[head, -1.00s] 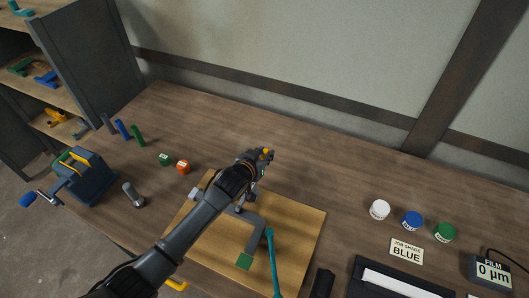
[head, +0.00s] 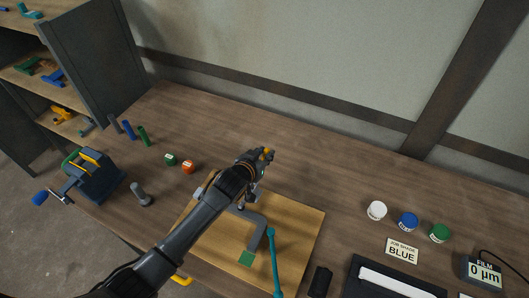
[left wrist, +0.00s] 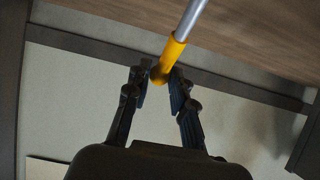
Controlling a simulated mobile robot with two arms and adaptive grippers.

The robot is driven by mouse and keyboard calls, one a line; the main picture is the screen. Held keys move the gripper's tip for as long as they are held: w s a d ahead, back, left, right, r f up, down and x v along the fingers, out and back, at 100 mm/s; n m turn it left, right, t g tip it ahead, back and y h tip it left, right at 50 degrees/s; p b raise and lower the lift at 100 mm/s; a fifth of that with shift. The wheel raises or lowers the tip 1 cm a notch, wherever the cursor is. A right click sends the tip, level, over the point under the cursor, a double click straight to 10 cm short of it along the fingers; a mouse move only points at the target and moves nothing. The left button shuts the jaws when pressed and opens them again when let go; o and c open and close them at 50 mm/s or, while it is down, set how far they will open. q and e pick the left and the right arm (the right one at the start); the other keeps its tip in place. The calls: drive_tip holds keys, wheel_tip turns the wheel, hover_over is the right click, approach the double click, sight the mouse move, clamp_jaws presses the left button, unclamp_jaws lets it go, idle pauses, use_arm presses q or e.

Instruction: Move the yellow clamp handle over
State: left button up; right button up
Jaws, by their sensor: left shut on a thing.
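My left gripper (head: 265,156) is shut on the yellow clamp handle (head: 269,150), above the back part of the wooden board (head: 304,225). In the left wrist view the yellow handle (left wrist: 172,55) sits between the fingertips (left wrist: 158,78), and a grey rod (left wrist: 191,18) runs on from it. A grey bent clamp frame (head: 257,232) with a green pad (head: 246,258) lies over the board, partly hidden by my left arm. A teal bar (head: 273,262) is beside it. My right gripper is not in view.
A dark blue device with a crank (head: 96,180) and a grey cylinder (head: 141,194) stand left. Several pots, a "BLUE" card (head: 402,250) and a film gauge (head: 482,272) are right. The back middle is clear.

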use_arm(q)
drive_tip(key=shift+s+a+r+p, duration=0.2)
drive_tip(key=shift+s+r+p, duration=0.2)
drive_tip(key=shift+r+p, duration=0.25)
drive_tip(key=shift+s+a+r+p, duration=0.15)
drive_tip(key=shift+s+r+p, duration=0.25)
drive_tip(key=shift+r+p, duration=0.25)
drive_tip(key=shift+f, duration=0.15)
drive_tip(key=shift+s, duration=0.1)
drive_tip(key=shift+p+v, duration=0.35)
drive_tip(key=shift+v, duration=1.25)
drive_tip(key=shift+f+v, duration=0.2)
drive_tip(key=shift+v, duration=1.45)
drive_tip(key=shift+a, duration=0.1)
